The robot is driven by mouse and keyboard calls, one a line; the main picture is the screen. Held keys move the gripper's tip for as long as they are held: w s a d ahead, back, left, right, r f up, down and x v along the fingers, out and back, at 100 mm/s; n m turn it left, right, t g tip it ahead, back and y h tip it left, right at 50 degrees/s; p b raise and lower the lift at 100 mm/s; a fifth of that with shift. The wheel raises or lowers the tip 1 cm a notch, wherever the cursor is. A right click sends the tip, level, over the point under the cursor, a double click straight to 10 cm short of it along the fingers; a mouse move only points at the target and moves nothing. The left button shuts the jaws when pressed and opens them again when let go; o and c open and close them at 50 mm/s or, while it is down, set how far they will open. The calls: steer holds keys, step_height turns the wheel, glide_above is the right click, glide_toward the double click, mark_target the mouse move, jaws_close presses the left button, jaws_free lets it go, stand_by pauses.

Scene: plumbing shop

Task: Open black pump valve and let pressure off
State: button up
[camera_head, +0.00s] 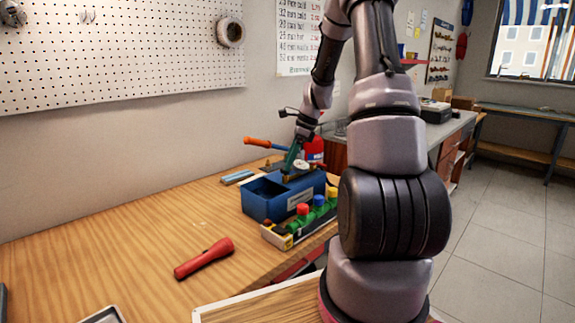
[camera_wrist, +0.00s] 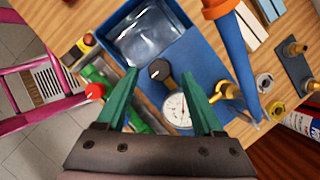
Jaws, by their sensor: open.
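The blue test pump (camera_head: 262,208) stands on the wooden bench in the head view. In the wrist view, its open water tank (camera_wrist: 146,38) is at the top. The black valve knob (camera_wrist: 159,70), with a pale mark on it, sits beside the tank, just above the round white gauge (camera_wrist: 177,110). My gripper (camera_wrist: 160,76) is open, with green fingers on either side of the knob; I cannot tell whether they touch it. In the head view my gripper (camera_head: 291,160) reaches down over the pump, and the knob is hidden there.
The blue pump lever (camera_wrist: 240,60) with an orange handle (camera_head: 258,142) rises close to the gripper. A rack of coloured-knob valves (camera_head: 302,211) stands in front of the pump. A red flashlight (camera_head: 204,259) lies on the bench. A red bottle (camera_head: 315,148) stands behind.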

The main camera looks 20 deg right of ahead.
steer(key=shift+x, duration=0.95)
jaws_close()
